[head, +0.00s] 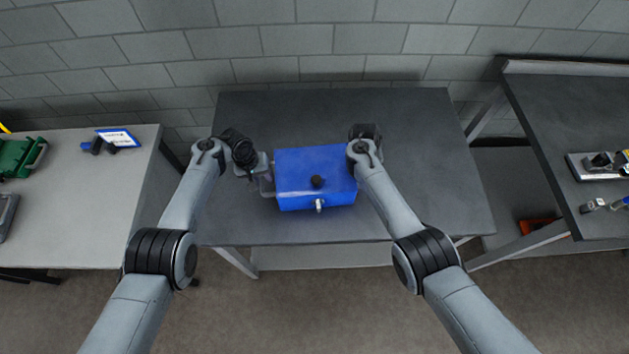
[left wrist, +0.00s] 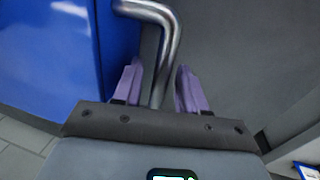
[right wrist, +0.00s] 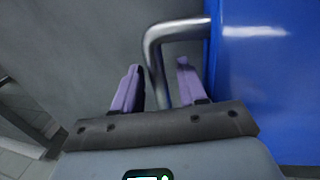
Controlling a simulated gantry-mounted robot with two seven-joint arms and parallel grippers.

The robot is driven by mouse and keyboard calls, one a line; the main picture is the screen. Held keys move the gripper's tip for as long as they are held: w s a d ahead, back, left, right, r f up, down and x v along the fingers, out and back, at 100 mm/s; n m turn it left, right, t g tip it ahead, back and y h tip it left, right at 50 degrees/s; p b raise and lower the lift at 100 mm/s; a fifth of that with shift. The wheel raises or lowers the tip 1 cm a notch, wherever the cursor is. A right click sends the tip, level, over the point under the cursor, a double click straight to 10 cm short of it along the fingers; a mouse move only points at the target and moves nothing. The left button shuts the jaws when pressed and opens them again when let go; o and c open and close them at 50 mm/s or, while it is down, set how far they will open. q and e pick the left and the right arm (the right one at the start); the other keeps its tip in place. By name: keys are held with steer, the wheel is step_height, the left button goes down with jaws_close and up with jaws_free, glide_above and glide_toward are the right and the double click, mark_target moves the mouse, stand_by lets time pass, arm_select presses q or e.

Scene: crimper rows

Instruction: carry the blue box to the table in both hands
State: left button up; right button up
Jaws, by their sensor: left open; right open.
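The blue box (head: 312,175) is over the middle of the dark table (head: 420,120) and looks to be resting on it. It has a dark knob on top and a small metal latch in front. My left gripper (head: 266,182) is at the box's left side. In the left wrist view its open purple fingers (left wrist: 158,80) stand either side of a bent metal handle (left wrist: 160,45). In the right wrist view my right gripper (right wrist: 160,78) is open too, its fingers either side of the other metal handle (right wrist: 156,50). In the head view my right arm hides that handle.
A light table (head: 110,215) at the left holds a green case (head: 20,157) and a blue-and-white item (head: 115,138). A dark bench (head: 570,120) at the right carries tools. A block wall closes the back. The dark table is bare around the box.

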arm_select(q)
jaws_close()
arm_select(e)
jaws_close()
stand_by(0.9)
arm_select(q)
steer(key=shift+r, duration=0.15)
arm_select(e)
steer(key=shift+r, duration=0.15)
